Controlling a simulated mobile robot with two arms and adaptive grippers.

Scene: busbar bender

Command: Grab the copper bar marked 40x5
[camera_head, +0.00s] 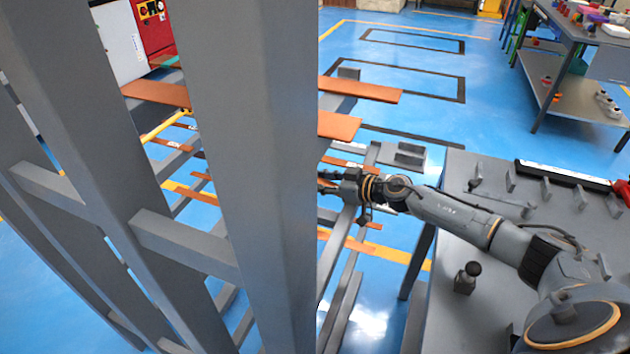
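Several copper bars lie across a grey metal rack (243,150). One bar (366,89) and a wider one (340,126) stick out to the right of the big front post, and another (156,94) shows left of it. More bars lie on lower arms, one (348,163) close to my gripper. White labels show on some bars, but no marking such as 40x5 can be read. My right gripper (324,182) reaches in from the right, at the post's right edge. Its fingertips are small and partly hidden, so open or shut is unclear. My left gripper is out of view.
A grey workbench (465,315) with upright pegs and a small black knob (467,277) stands at right, below my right arm. A shelf table (578,97) is at back right. A red and white machine (140,35) stands behind the rack. Blue floor is open beyond.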

